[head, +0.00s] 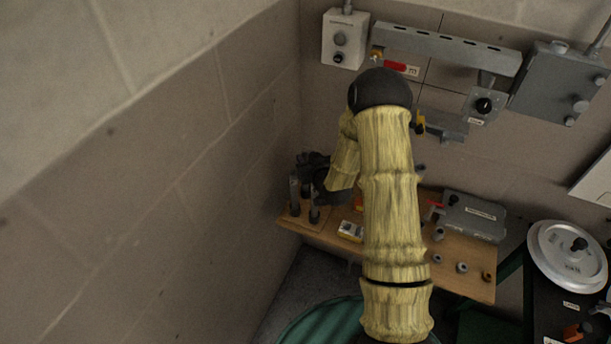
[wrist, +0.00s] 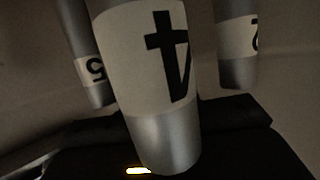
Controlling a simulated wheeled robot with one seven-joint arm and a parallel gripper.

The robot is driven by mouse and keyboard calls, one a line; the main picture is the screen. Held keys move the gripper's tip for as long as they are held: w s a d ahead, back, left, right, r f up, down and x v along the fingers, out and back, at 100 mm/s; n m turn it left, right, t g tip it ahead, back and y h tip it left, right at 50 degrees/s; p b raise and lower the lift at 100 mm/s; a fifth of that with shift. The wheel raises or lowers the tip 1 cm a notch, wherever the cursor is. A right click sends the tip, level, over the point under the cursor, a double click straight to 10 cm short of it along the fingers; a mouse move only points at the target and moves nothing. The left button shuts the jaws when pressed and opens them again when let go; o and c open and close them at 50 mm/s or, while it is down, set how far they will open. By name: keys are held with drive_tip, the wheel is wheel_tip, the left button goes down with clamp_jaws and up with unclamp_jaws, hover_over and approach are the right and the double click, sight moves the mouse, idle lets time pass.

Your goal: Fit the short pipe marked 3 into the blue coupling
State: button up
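In the head view, grey upright pipes (head: 295,192) stand in a wooden holder at the left end of the bench. My gripper (head: 314,166) is a dark shape right beside and above them, partly hidden by my arm. In the wrist view, a grey pipe marked 4 (wrist: 160,75) fills the middle, close to the camera. A pipe marked 5 (wrist: 90,70) is at its left and a pipe marked 2 (wrist: 238,50) at its right. The labels look upside down. I cannot make out the pipe marked 3 or the blue coupling. The fingers are too dark to read.
The wooden bench (head: 470,278) runs right from the corner, with a grey box (head: 470,216) and small round fittings (head: 461,267). Wall boxes hang above.

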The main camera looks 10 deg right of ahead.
clamp_jaws()
drive_tip(key=shift+r, duration=0.15)
wheel_tip(320, 180, up, 10)
drive_tip(key=b, duration=0.2)
idle(0.6)
idle(0.4)
